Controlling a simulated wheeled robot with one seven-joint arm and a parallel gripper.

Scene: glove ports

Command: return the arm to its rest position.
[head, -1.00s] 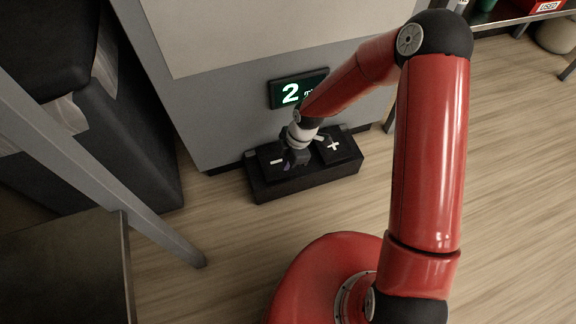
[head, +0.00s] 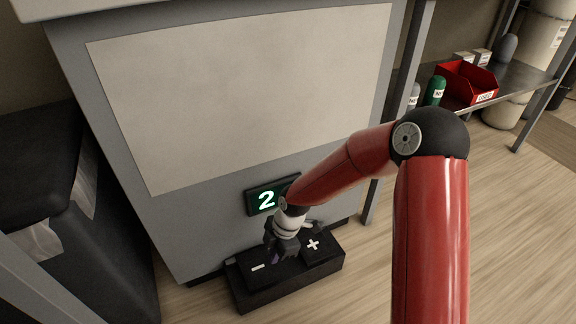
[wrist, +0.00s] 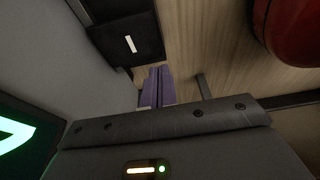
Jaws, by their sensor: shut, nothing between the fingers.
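My gripper (head: 274,258) hangs low at the end of my red arm, over the black pedal box (head: 290,291) on the floor, close to the pedal marked minus (head: 257,268). The pedal marked plus (head: 314,245) is to its right. In the wrist view the two purple fingers (wrist: 157,86) are together with nothing between them. The minus pedal (wrist: 128,42) shows beyond them at the upper left. I cannot tell from the head view whether the fingertips touch the pedal, but the wrist view shows them beside it.
A grey cabinet with a pale panel (head: 245,85) and a display reading 2 (head: 266,200) stands behind the pedals. A dark padded block (head: 75,220) is at left. A shelf with a red bin (head: 466,86) and a green bottle (head: 434,91) is at right. Wooden floor is clear at right.

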